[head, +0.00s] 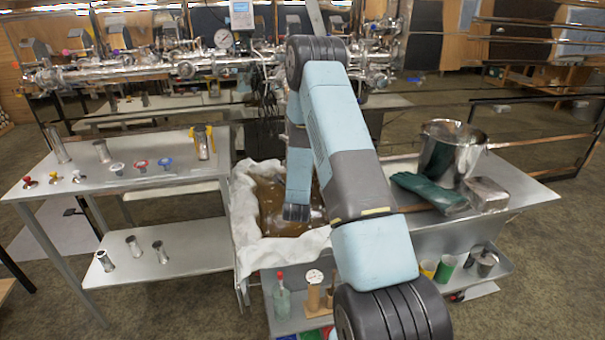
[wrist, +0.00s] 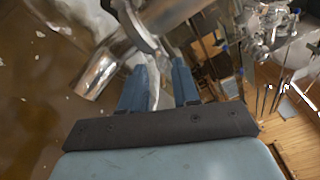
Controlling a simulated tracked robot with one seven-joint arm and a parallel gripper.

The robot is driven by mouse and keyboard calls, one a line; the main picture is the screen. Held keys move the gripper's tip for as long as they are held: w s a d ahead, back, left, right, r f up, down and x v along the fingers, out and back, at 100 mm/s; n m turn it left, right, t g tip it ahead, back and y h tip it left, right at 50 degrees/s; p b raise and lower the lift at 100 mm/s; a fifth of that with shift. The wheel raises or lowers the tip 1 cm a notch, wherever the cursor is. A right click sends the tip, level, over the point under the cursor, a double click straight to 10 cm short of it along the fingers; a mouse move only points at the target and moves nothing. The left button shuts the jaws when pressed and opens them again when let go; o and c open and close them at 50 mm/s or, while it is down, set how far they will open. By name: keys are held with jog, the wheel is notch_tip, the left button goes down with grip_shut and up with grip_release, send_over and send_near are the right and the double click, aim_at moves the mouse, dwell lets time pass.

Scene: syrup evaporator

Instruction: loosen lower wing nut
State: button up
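My gripper (wrist: 160,72) shows in the wrist view with its two blue fingers apart and a gap between them. A curved grey metal band (wrist: 135,28) lies just beyond the left fingertip. Shiny steel pipework (wrist: 170,15) runs behind it. I cannot make out the lower wing nut for certain, and I cannot tell whether the fingers touch the metal.
A cloth-lined pan of brown liquid (head: 270,205) lies below the pipes. A steel cylinder (wrist: 97,73) is left of the fingers. A left table (head: 100,185) holds small fittings. A steel pot (head: 450,150) and green gloves (head: 425,190) sit at right.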

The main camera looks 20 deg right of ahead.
jog(key=shift+w+d, duration=0.1)
jog(key=shift+w, duration=0.1)
grip_shut()
dwell(0.3)
